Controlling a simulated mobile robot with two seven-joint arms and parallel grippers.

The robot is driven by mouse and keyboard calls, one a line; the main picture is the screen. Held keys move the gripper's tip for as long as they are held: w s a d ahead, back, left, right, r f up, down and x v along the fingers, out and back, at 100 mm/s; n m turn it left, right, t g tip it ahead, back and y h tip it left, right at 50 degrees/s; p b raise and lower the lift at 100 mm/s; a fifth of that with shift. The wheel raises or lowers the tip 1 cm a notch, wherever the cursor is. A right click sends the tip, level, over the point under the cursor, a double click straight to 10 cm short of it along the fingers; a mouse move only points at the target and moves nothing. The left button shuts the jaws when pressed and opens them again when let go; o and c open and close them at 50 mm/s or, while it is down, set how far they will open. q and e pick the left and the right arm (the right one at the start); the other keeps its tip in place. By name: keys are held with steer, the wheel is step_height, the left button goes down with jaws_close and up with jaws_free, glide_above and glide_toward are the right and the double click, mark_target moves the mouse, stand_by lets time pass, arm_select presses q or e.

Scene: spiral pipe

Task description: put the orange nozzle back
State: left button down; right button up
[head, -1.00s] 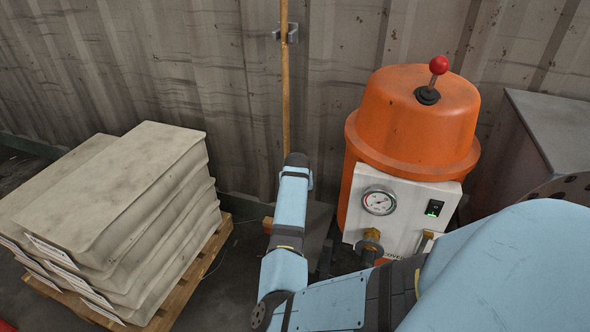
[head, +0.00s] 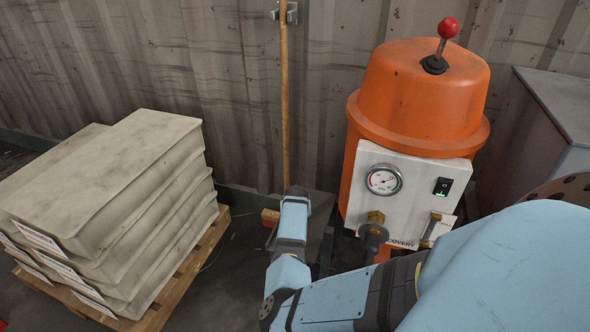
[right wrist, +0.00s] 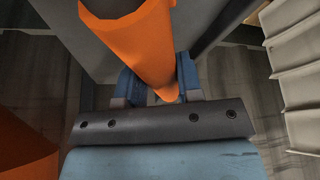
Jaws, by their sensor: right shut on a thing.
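The orange nozzle (right wrist: 150,45) is a tapering tube in the right wrist view. It runs from the top edge down to a narrow tip between the fingers. My right gripper (right wrist: 158,85) is shut on it, with a blue finger on each side. In the head view my light-blue arm reaches in from the lower right, in front of the orange machine (head: 420,95). The gripper and nozzle cannot be made out there. My left gripper is not in view.
The machine has a red-knobbed lever (head: 448,28) and a white panel with a gauge (head: 384,180) and a brass fitting (head: 375,217). Stacked grey sacks (head: 110,185) lie on a wooden pallet (head: 180,290) at left. A grey box (head: 560,105) stands at right, before a corrugated wall (head: 160,60).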

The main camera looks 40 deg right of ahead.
steer(key=shift+f, duration=0.15)
steer(key=shift+f, duration=0.5)
steer(key=o, duration=1)
steer(key=shift+c, duration=0.2)
